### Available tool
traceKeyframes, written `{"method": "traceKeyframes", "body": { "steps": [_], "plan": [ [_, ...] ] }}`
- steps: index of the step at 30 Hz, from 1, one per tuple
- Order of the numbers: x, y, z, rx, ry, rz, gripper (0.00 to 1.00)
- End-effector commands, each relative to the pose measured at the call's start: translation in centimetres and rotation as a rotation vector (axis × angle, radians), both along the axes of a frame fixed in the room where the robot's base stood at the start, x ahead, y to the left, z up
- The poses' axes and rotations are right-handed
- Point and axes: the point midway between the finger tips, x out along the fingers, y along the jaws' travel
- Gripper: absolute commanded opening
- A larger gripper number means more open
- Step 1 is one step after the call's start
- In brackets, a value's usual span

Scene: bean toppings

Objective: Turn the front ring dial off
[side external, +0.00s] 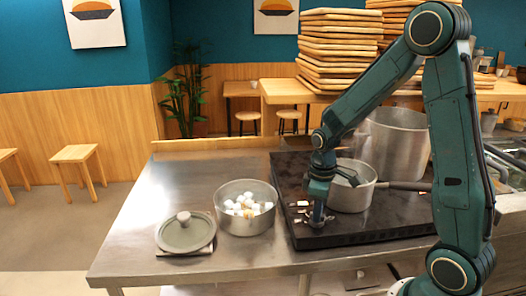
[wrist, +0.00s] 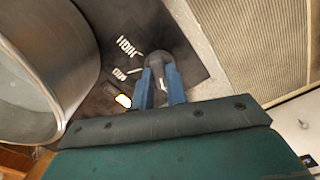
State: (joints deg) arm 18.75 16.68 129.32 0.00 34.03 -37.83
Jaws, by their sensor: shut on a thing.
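The front ring dial (wrist: 157,61) is a dark grey knob on the black cooktop, seen in the wrist view between my two blue fingertips. White lettering (wrist: 128,48) reading HIGH, and smaller marks that are hard to read, lie beside it. A glowing pale-yellow spot (wrist: 123,101) shows left of the fingers. My gripper (wrist: 160,80) is shut on the dial, pointing down. In the side view my gripper (side external: 318,219) is at the cooktop's front left corner and largely hides the dial.
A saucepan (side external: 352,192) stands on the black cooktop (side external: 370,228) close behind my gripper, with a tall pot (side external: 398,142) farther back. A pot (side external: 246,222) holding white cubes and a lid (side external: 185,235) are to the left.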

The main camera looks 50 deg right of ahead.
Motion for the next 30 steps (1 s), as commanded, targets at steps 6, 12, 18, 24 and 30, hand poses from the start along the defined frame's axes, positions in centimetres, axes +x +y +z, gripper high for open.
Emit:
{"method": "traceKeyframes", "body": {
  "steps": [6, 12, 18, 24, 30],
  "plan": [
    [0.04, -0.01, 0.09, -0.001, -0.001, 0.065, 0.0],
    [0.05, 0.0, 0.1, 0.0, -0.002, 0.078, 0.0],
    [0.07, -0.01, 0.1, 0.0, -0.002, 0.078, 0.0],
    [0.04, -0.01, 0.07, -0.001, -0.001, 0.076, 0.36],
    [0.02, 0.0, 0.04, -0.001, -0.001, 0.075, 0.36]
  ]
}}
